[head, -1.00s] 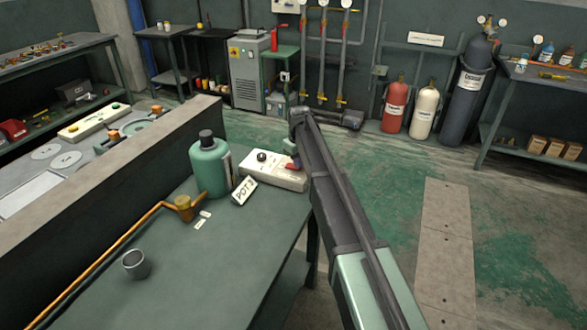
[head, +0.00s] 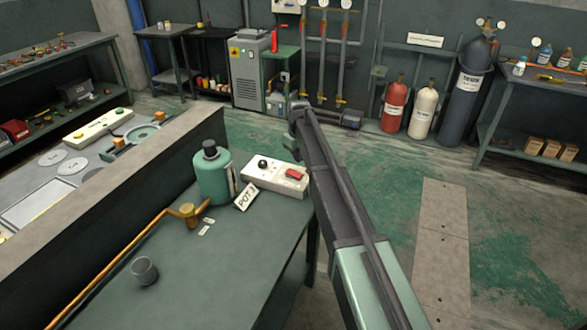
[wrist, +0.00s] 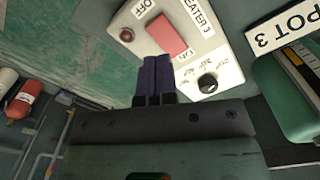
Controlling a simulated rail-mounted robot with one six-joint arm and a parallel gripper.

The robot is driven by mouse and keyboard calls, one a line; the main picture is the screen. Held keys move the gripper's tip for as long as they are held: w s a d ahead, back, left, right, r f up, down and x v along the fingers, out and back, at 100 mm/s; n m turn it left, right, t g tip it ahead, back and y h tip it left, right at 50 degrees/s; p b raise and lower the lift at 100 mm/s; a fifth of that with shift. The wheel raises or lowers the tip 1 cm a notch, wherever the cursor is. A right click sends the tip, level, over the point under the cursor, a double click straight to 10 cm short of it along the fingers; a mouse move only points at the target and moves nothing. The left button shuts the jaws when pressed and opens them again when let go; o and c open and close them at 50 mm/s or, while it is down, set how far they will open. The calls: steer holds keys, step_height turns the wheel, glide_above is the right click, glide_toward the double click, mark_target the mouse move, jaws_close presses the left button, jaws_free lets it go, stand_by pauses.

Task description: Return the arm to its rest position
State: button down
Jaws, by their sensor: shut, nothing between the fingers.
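My arm reaches from the lower right of the head view to a dark wrist near the bench's far right corner. In the wrist view my gripper (wrist: 153,62) shows two dark fingers shut together with nothing between them. They point at the white heater box (wrist: 190,50), marked HEATER 3, near its red rocker switch (wrist: 166,36) between OFF and ON. I cannot tell whether the fingertips touch the box. The heater box also shows in the head view (head: 262,180), its red switch clear of my arm. The fingers are mostly hidden there.
On the bench (head: 215,290) stand a green bottle (head: 214,178), a POT 3 sign (head: 246,196), a brass fitting on a copper pipe (head: 189,214) and a grey cup (head: 145,270). Gas cylinders (head: 425,110) stand by the far wall. Open floor (head: 400,200) lies right of my arm.

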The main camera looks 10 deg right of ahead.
steer(key=shift+r, duration=0.5)
steer(key=shift+f, duration=0.15)
steer(key=s+m, duration=0.5)
steer(key=s, duration=3.3)
